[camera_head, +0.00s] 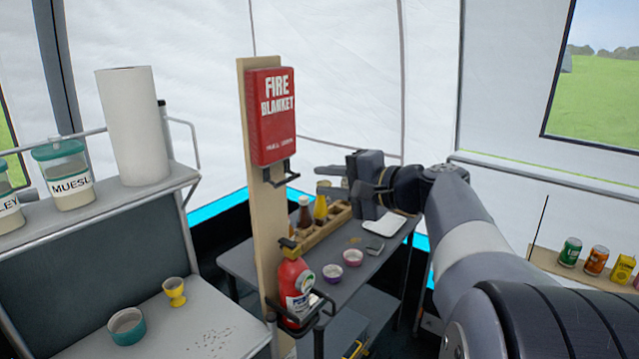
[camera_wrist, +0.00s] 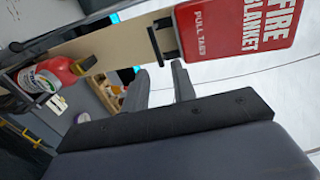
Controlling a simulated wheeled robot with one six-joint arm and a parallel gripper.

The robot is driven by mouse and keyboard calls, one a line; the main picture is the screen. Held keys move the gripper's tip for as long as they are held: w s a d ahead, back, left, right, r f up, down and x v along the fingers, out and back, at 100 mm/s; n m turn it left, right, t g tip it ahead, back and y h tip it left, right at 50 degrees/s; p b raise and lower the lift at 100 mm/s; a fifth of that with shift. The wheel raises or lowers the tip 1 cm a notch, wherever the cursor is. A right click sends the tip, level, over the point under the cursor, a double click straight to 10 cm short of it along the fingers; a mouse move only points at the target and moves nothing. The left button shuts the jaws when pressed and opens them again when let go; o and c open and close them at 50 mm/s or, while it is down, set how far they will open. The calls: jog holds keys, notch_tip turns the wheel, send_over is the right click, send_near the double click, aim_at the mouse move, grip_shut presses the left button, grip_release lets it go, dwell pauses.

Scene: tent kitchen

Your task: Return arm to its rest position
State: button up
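My arm reaches in from the lower right of the head view. My gripper (camera_head: 320,179) points left, toward the wooden board (camera_head: 247,190). Its two fingers are apart with nothing between them. The wrist view also shows the gripper (camera_wrist: 158,77) with a gap between its fingers. The red fire blanket case (camera_head: 272,115) is fixed to the upper board, and it shows at the top right of the wrist view (camera_wrist: 240,30). A red extinguisher (camera_head: 294,286) stands upright in a black bracket low on the board, below and left of the gripper.
A grey table (camera_head: 258,268) below the gripper carries a wooden condiment box (camera_head: 318,236), a white tray (camera_head: 384,227) and two small bowls. A shelf unit at left holds a paper roll (camera_head: 133,125) and jars. Cans stand on a ledge (camera_head: 545,256) at right.

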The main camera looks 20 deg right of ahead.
aim_at(288, 179)
dwell(0.3)
jog(key=p+x, duration=0.2)
jog(key=x, duration=0.9)
jog(key=shift+w+a+p, duration=0.1)
jog(key=shift+p, duration=0.3)
jog(key=shift+f+b, duration=0.35)
jog(key=shift+f, duration=0.4)
